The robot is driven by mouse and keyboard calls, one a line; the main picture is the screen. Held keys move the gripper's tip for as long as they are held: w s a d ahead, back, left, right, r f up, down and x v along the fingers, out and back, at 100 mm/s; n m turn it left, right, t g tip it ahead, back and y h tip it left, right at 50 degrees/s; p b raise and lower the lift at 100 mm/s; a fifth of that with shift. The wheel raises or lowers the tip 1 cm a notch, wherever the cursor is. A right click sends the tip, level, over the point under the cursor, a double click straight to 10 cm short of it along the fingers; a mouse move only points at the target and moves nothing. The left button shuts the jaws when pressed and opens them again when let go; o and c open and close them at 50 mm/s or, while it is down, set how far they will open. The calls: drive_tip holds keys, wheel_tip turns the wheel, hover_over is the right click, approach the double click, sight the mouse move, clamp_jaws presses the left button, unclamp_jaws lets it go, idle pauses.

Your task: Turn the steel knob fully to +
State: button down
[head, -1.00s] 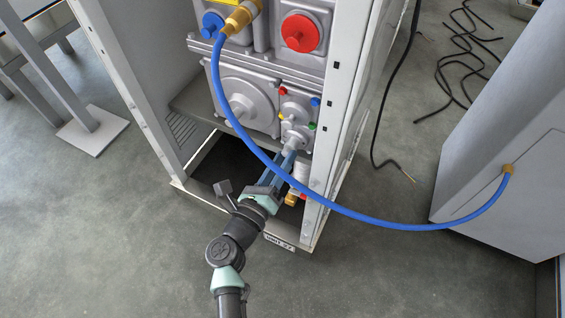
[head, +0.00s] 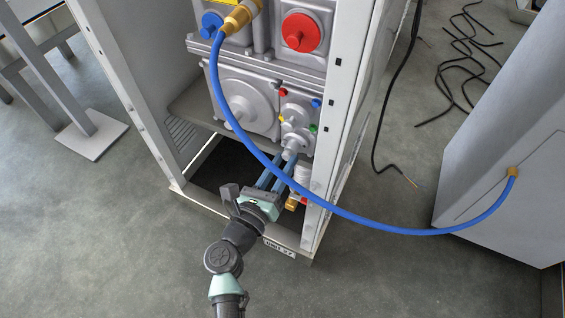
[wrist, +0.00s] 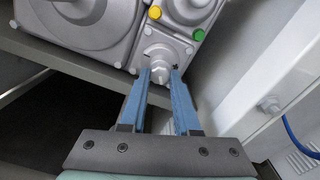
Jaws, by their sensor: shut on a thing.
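The steel knob (wrist: 160,72) sticks out from a small grey housing (wrist: 166,45) and sits between the blue fingertips of my gripper (wrist: 159,78) in the wrist view. The fingers are shut on it, one on each side. In the head view the knob (head: 290,144) is low on the right of the cabinet's inner unit, and my gripper (head: 287,160) reaches up to it from the front. The + mark and the knob's pointer cannot be made out.
A blue hose (head: 330,208) hangs across the cabinet front, close to my fingers in the picture. The cabinet's right post (head: 322,165) stands close by.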

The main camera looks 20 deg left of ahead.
drive_tip(key=c, duration=0.6)
unclamp_jaws()
drive_tip(key=shift+c, duration=0.2)
drive_tip(key=shift+s, duration=0.15)
drive_tip(key=s+p, duration=0.3)
drive_tip(key=s, duration=0.9)
drive_tip(key=shift+s+a+p, duration=0.25)
drive_tip(key=shift+s+p, duration=0.1)
drive_tip(key=shift+p, duration=0.05)
